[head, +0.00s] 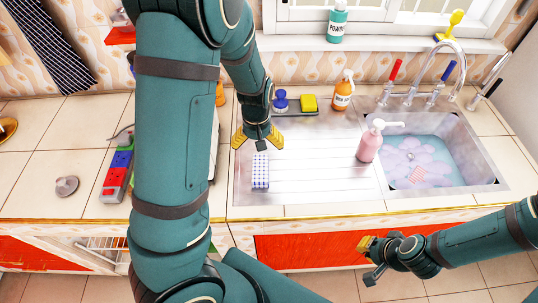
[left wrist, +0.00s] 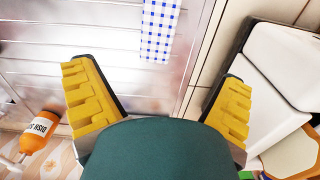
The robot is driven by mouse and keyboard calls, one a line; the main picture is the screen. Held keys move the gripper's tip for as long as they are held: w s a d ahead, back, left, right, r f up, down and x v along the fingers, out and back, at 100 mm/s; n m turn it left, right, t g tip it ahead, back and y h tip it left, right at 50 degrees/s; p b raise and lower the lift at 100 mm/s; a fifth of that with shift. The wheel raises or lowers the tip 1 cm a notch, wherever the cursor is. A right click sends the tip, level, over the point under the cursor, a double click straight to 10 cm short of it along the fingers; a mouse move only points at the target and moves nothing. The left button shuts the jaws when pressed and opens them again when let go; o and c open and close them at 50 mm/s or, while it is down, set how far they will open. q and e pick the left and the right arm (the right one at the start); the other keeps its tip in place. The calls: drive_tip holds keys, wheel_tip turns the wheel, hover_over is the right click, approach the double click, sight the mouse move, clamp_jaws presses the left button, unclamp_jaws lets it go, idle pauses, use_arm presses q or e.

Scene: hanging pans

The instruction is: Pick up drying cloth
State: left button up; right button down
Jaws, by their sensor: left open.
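A blue-and-white checked cloth (head: 260,172) lies on the steel draining board (head: 315,172), near its left side. It also shows in the left wrist view (left wrist: 160,30), at the top, beyond and between the fingertips. My left gripper (head: 257,140) is open and empty above the draining board, just behind the cloth and apart from it. In the left wrist view its two yellow fingers (left wrist: 158,88) are spread wide. My right gripper (head: 367,258) is in front of the counter at the lower right. Its fingers are seen edge-on, so their opening is unclear.
A pink soap bottle (head: 369,143) stands between the draining board and the water-filled sink (head: 430,150). An orange dish soap bottle (head: 343,92), a yellow sponge (head: 309,103) and a blue-topped brush (head: 280,102) are behind the board. A dark striped cloth (head: 55,45) hangs at left.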

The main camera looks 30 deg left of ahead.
sight(260, 168)
use_arm(q)
drive_tip(key=f, duration=0.2)
drive_tip(key=f+b, duration=0.1)
drive_tip(key=f, duration=0.5)
drive_tip(key=shift+s+b, duration=0.3)
drive_tip(key=shift+b, duration=0.1)
drive_tip(key=f, duration=0.5)
drive_tip(key=shift+w+d+f+b, duration=0.15)
drive_tip(key=shift+d+b, duration=0.1)
drive_tip(key=shift+b, duration=0.05)
drive_tip(key=c, duration=1.3)
